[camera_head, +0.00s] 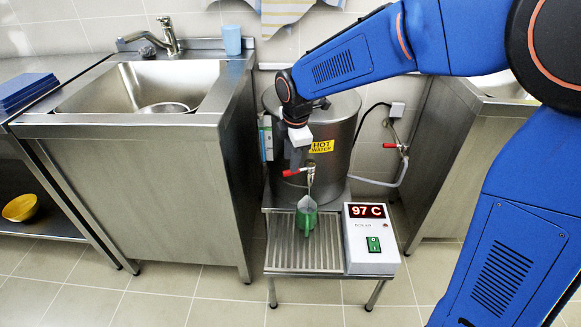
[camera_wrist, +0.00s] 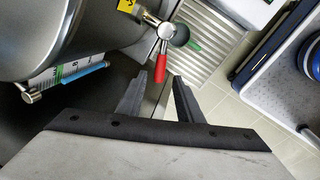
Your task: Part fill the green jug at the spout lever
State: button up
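The green jug (camera_head: 306,218) stands upright on the slatted stand under the spout of the steel urn (camera_head: 332,125). A bit of the jug's green (camera_wrist: 195,46) shows beside the tap in the wrist view. The red spout lever (camera_head: 293,172) sticks out to the left of the tap; in the wrist view the lever (camera_wrist: 161,66) points down toward my gripper. My gripper (camera_wrist: 161,86) is open, with its fingertips on either side of the lever's end; contact is not clear. In the head view my gripper (camera_head: 297,156) is just above the lever. The water level in the jug cannot be seen.
A control box (camera_head: 368,240) reading 97 C with a green switch sits right of the slatted tray (camera_head: 290,257). The urn carries a HOT WATER label. A sink unit (camera_head: 150,150) stands left, another steel counter (camera_head: 465,150) right. A red-handled valve (camera_head: 396,146) is behind.

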jog(key=shift+w+a+f, duration=0.1)
jog(key=shift+w+f, duration=0.15)
jog(key=shift+f, duration=0.9)
jog(key=shift+w+a+f, duration=0.1)
jog(key=shift+w+f, duration=0.1)
jog(key=shift+f, duration=0.9)
grip_shut()
